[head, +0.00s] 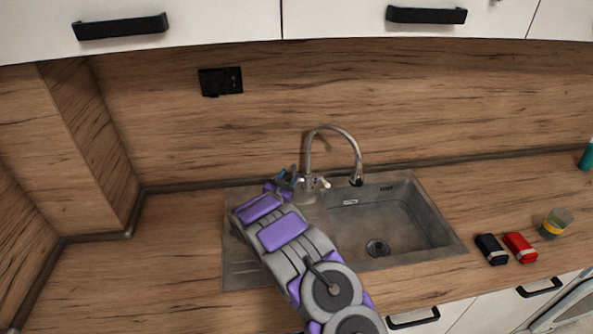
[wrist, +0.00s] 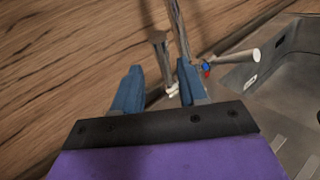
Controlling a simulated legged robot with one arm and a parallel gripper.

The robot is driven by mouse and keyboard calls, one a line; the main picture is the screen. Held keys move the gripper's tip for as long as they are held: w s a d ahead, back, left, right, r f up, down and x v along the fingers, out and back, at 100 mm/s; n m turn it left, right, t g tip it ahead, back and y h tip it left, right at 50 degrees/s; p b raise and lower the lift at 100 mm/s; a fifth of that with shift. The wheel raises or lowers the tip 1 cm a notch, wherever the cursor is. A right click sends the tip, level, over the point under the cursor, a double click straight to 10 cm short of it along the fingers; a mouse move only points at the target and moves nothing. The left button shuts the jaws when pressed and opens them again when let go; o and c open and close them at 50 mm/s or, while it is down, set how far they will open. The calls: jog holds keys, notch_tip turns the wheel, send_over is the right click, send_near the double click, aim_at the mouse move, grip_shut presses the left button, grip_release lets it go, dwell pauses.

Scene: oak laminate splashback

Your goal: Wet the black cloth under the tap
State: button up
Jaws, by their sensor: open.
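The black cloth (head: 491,249), a small dark bundle with a pale band, lies on the counter right of the sink (head: 452,245). The tap (head: 351,138) is a curved metal spout at the back of the sink; no water shows coming from it. My gripper (head: 288,178) is at the left of the tap's base, away from the cloth. Contact cannot be told. Another white handle (wrist: 240,58) points right.
A teal object (head: 587,157) is at the right edge. A black socket (head: 220,81) is on the splashback. The left counter (head: 165,255) is clear.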

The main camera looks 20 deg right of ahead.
aim_at(294, 172)
jog(key=x, duration=0.6)
jog(key=shift+s+d, duration=0.2)
jog(key=shift+d, duration=0.15)
jog(key=shift+w+a, duration=0.15)
jog(key=shift+w, duration=0.05)
jog(key=shift+a+r, duration=0.15)
jog(key=shift+a, duration=0.2)
jog(key=shift+c, duration=1)
jog(key=shift+s+d, duration=0.1)
jog(key=shift+d, duration=0.4)
jog(key=c, duration=0.4)
grip_shut()
jog(key=shift+a, duration=0.1)
